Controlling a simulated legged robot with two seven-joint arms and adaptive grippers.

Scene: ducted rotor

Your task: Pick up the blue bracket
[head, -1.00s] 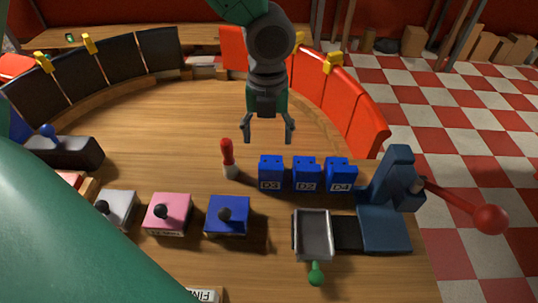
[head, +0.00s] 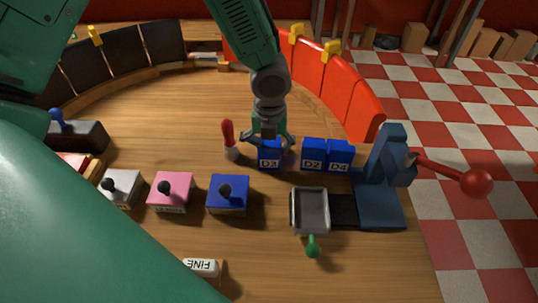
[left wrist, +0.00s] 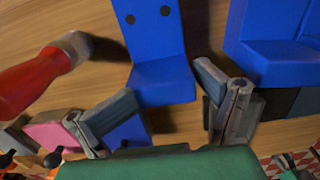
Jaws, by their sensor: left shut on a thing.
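Three blue brackets labelled D3 (head: 269,157), D2 (head: 313,153) and D4 (head: 340,156) stand in a row on the wooden table. My left gripper (head: 269,138) reaches down from behind and is shut on bracket D3, with a finger on each side of it. In the left wrist view the held bracket (left wrist: 160,75) shows its two-holed upright plate and lower block between the fingers (left wrist: 160,100). Another blue bracket (left wrist: 280,55) is at the right there. D3 appears to be at table level. My right gripper is not in view.
A red-handled tool (head: 228,138) stands close left of D3. In front are white, pink (head: 171,191) and blue (head: 228,193) knobbed boxes, and a grey tray (head: 297,212). A blue lever press (head: 380,190) stands at right. Open table lies behind the row.

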